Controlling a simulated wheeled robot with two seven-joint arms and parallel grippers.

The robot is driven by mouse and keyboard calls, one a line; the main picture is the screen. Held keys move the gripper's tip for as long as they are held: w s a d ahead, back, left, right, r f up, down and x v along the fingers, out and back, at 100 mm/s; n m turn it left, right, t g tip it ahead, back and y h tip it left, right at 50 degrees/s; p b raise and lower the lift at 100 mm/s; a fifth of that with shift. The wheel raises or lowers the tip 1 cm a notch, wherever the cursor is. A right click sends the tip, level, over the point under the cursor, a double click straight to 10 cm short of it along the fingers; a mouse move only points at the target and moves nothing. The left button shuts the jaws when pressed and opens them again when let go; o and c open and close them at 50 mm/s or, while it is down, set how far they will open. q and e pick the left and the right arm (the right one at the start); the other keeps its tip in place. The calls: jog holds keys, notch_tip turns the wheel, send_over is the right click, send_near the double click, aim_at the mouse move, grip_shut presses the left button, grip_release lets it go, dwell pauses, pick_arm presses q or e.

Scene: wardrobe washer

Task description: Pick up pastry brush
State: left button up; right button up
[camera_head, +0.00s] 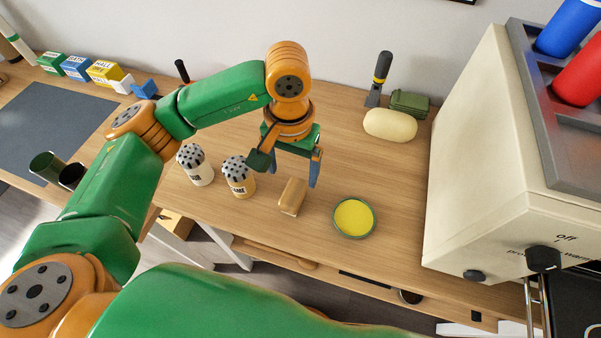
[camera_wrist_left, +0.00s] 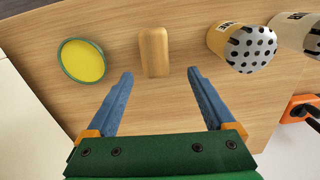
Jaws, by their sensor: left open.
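A small light-brown wooden block-like piece (camera_head: 292,196) lies on the wooden counter; I cannot tell for sure that it is the pastry brush, as no bristles show. It also shows in the left wrist view (camera_wrist_left: 154,52), just beyond the fingertips and between their lines. My left gripper (camera_head: 288,172) is open and empty, pointing down just behind the piece, with its blue fingers apart; in the left wrist view (camera_wrist_left: 160,74) nothing lies between them. A tool with a black and yellow handle (camera_head: 381,72) stands at the back by the wall. My right gripper is not in view.
Two shakers (camera_head: 238,178) (camera_head: 195,165) stand left of the wooden piece. A round green dish with yellow contents (camera_head: 354,217) lies to its right. A pale oval thing (camera_head: 390,125) and a green box (camera_head: 410,103) sit behind. A large cream appliance (camera_head: 480,150) bounds the right.

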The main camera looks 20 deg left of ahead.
aim_at(293, 192)
pick_arm(q)
jog(key=shift+s+d+f+p, duration=0.1)
jog(key=shift+s+f+p, duration=0.7)
jog(key=shift+f+p, duration=0.2)
notch_tip(293, 192, down, 3)
jog(key=shift+s+d+f+p, duration=0.1)
jog(key=shift+s+p, duration=0.05)
jog(key=shift+p, duration=0.2)
jog(key=shift+w+f, duration=0.25)
jog(key=shift+f, duration=0.2)
jog(key=shift+s, duration=0.1)
jog(key=c, duration=1.1)
grip_shut()
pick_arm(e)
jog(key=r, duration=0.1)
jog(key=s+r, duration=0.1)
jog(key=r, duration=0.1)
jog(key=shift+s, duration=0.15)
